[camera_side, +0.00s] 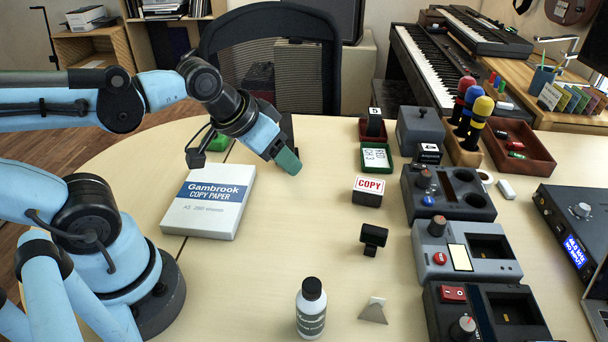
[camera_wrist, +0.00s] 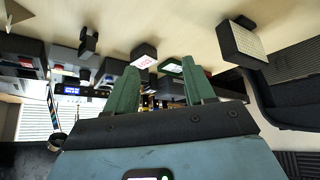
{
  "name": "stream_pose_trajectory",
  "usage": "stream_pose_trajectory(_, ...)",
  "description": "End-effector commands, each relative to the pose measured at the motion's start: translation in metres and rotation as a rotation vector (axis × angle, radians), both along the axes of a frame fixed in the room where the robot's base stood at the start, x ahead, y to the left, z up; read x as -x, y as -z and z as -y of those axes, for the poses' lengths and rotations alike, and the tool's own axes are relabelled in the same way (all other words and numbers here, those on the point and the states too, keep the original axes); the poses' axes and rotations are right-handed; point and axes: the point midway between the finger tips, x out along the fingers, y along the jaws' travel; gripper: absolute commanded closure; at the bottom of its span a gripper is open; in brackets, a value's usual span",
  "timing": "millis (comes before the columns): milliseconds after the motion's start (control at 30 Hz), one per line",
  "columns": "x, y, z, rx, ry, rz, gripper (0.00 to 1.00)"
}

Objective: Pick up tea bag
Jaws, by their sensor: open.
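A small pale grey-beige pyramid, which looks like the tea bag (camera_side: 373,311), sits on the table near the front, right of a white bottle. In the wrist view a similar pale triangular shape (camera_wrist: 10,12) shows at the top left corner, cut by the edge. My gripper (camera_side: 288,161) is above the table, far behind the tea bag and to its left, near the copy paper. Its two green fingers (camera_wrist: 160,72) are spread apart in the wrist view.
The bottle (camera_side: 311,309) with a black cap stands beside the tea bag. A small black device (camera_side: 373,239) and the COPY block (camera_side: 368,190) stand behind it. Grey control boxes (camera_side: 455,250) line the right. Copy paper (camera_side: 209,201) lies left; the middle table is clear.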

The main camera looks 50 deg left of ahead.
Motion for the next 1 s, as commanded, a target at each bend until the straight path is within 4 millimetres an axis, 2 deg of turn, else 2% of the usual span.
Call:
stream_pose_trajectory(167,-0.014,-0.01,0.046,0.115,-0.069,-0.128,0.46)
stream_pose_trajectory(333,-0.022,-0.013,0.104,0.198,-0.192,-0.29,0.46)
stream_pose_trajectory(600,-0.015,-0.003,0.2,0.207,-0.427,-0.503,0.46)
stream_pose_trajectory(700,-0.008,0.002,0.225,0.189,-0.503,-0.545,0.46)
stream_pose_trajectory(800,-0.001,0.007,0.242,0.172,-0.556,-0.568,0.46)
stream_pose_trajectory(1000,0.003,0.016,0.252,0.161,-0.598,-0.581,0.46)
